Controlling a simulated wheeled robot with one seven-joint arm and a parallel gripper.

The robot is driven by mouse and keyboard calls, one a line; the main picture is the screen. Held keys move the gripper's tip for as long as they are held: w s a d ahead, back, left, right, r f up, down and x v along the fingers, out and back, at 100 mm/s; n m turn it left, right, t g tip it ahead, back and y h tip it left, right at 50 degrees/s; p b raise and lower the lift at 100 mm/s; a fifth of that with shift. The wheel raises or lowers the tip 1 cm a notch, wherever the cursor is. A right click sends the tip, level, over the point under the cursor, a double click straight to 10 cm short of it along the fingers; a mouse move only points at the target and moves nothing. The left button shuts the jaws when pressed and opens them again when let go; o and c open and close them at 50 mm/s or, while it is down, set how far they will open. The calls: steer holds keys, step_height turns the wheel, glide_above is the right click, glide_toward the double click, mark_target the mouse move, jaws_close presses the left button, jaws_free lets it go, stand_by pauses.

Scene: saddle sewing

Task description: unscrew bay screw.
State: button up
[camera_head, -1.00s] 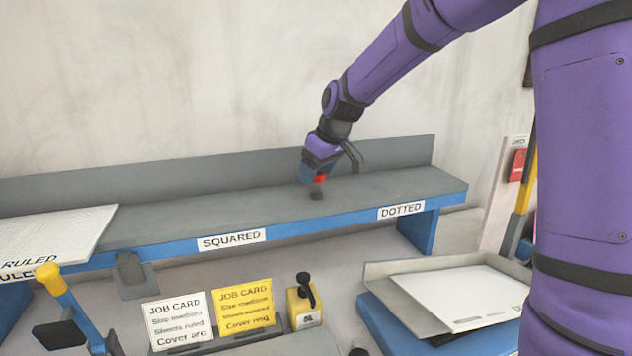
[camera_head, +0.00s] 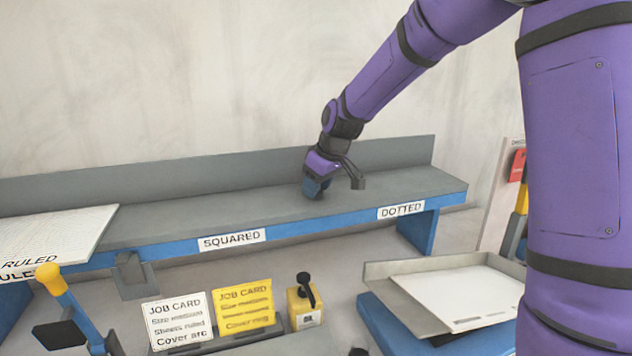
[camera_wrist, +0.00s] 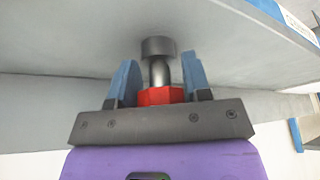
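The bay screw, with a red hexagonal head (camera_wrist: 160,96), a grey shank and a wider dark collar (camera_wrist: 158,47), stands on the grey shelf (camera_head: 240,208). In the wrist view, the two blue fingers of my gripper (camera_wrist: 161,85) are on either side of it. In the head view my gripper (camera_head: 316,188) is down at the shelf, between the SQUARED and DOTTED labels, and hides the screw.
A SQUARED label (camera_head: 231,240) and a DOTTED label (camera_head: 401,210) mark the shelf's blue front edge. A ruled board (camera_head: 60,235) lies at the left. Job cards (camera_head: 246,307), a small yellow device (camera_head: 304,310) and a tray with white sheets (camera_head: 378,271) are in front. The shelf beside my gripper is clear.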

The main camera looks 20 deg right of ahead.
steer(key=shift+c, duration=1.1)
steer(key=shift+n+g+y, duration=0.4)
steer(key=shift+n+y, duration=0.2)
steer(key=shift+n, duration=1.1)
steer(key=shift+n, duration=0.8)
steer(key=shift+n+g+y, duration=0.3)
steer(key=shift+n+g, duration=0.2)
steer(key=shift+n, duration=0.3)
steer(key=n+g, duration=0.1)
steer(key=n, duration=0.2)
steer(key=shift+n, duration=0.3)
